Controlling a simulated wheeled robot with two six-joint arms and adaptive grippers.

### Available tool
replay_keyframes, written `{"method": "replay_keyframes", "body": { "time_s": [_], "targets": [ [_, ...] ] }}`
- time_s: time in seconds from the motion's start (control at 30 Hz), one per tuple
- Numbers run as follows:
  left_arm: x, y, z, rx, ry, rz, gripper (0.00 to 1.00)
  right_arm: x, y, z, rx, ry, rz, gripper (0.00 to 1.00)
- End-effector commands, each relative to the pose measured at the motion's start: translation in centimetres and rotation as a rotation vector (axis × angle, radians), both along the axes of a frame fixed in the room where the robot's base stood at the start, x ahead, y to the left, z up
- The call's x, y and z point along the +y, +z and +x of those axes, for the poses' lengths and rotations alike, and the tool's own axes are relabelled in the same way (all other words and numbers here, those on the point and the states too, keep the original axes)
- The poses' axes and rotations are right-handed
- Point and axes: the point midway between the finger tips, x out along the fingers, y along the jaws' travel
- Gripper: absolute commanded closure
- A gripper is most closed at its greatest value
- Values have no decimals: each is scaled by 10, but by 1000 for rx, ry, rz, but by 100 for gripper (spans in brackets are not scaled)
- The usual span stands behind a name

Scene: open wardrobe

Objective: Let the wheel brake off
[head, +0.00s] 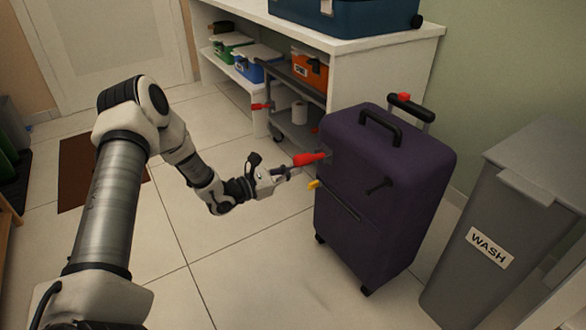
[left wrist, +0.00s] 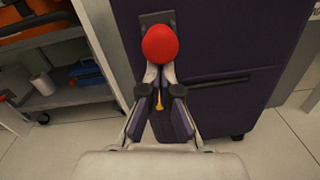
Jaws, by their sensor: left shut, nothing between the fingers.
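A dark purple suitcase (head: 375,220) stands upright on dark wheels (head: 366,291). A red-ended lever (head: 310,158) sticks out of its near side. In the left wrist view its rounded red end (left wrist: 160,43) stands in front of a dark plate on the suitcase. My left gripper (head: 287,172) is shut and empty, with its fingertips (left wrist: 160,72) right at the red end; I cannot tell if they touch. A small yellow tab (head: 314,184) shows just below, and a black handle-like part (head: 379,186) to the right. My right gripper is out of view.
A white shelf unit (head: 405,58) behind holds bins and a grey trolley (head: 300,132) with a white roll. A grey wash bin (head: 500,215) stands close right of the suitcase. The tiled floor in front is clear.

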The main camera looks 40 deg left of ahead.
Motion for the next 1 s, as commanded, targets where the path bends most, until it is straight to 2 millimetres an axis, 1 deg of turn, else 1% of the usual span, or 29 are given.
{"method": "replay_keyframes", "body": {
  "time_s": [0.27, 0.47, 0.57, 0.67, 0.8, 1.0],
  "targets": [
    [0, 5, 0, 33, 1, 13, 100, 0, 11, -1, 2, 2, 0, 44],
    [1, 15, -1, 87, 1, 37, 100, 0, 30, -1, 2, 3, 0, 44],
    [1, 23, -1, 136, 0, 57, 100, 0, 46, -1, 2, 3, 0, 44],
    [0, 34, 0, 203, 0, 86, 100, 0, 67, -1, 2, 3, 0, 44],
    [-1, 47, 1, 323, -2, 137, 100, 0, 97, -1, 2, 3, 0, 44],
    [-2, 62, 6, 497, -1, 211, 100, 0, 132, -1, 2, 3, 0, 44]
  ]
}}
